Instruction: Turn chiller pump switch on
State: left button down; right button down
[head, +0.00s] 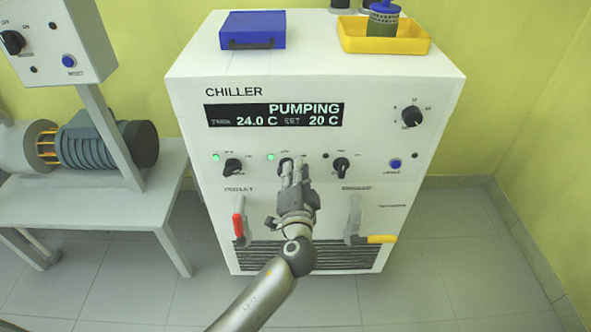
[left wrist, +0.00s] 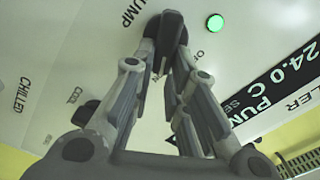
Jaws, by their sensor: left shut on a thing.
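The white chiller (head: 330,90) stands ahead with its front panel facing me. Its display (head: 274,115) reads PUMPING, 24.0 C and SET 20 C. The dark pump switch (head: 285,164) is the middle one of a row of three knobs, mostly hidden by my fingers in the head view. My left gripper (head: 293,172) is shut on it. In the left wrist view the fingertips close on the pump switch (left wrist: 168,32) next to the PUMP label. The green lamp (head: 270,156) beside the switch is lit, and it also shows in the left wrist view (left wrist: 215,22).
Knobs flank the pump switch on the left (head: 233,166) and right (head: 341,164). A red-handled valve (head: 239,222) and a yellow-handled valve (head: 376,239) project below. A blue case (head: 252,30) and a yellow tray (head: 352,37) sit on top. A motor bench (head: 90,195) stands left.

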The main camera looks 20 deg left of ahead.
pick_arm(q)
jog(key=shift+f, duration=0.1)
dwell(0.3)
jog(key=c, duration=1.4)
grip_release()
jog(key=shift+s, duration=0.1)
jog(key=v, duration=1.2)
